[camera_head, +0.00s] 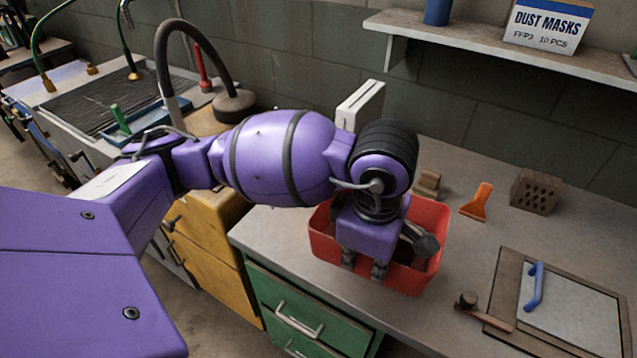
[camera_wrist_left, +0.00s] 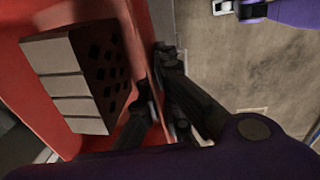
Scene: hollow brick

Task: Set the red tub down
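The red tub (camera_head: 432,215) is at the front of the grey counter in the head view. My arm partly covers it, and I cannot tell whether its base touches the counter. My left gripper (camera_head: 363,265) points down at its near wall. In the left wrist view the gripper's dark fingers (camera_wrist_left: 170,105) lie on both sides of the tub wall (camera_wrist_left: 138,30), shut on it. A grey block with dark holes (camera_wrist_left: 70,75) appears inside the tub there. My right gripper is not in view.
A brown perforated brick (camera_head: 535,191), an orange scraper (camera_head: 477,201) and a board with a blue-handled plate (camera_head: 572,305) lie right of the tub. A shelf (camera_head: 490,48) overhangs the back. Bare counter shows left of the tub (camera_head: 275,235).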

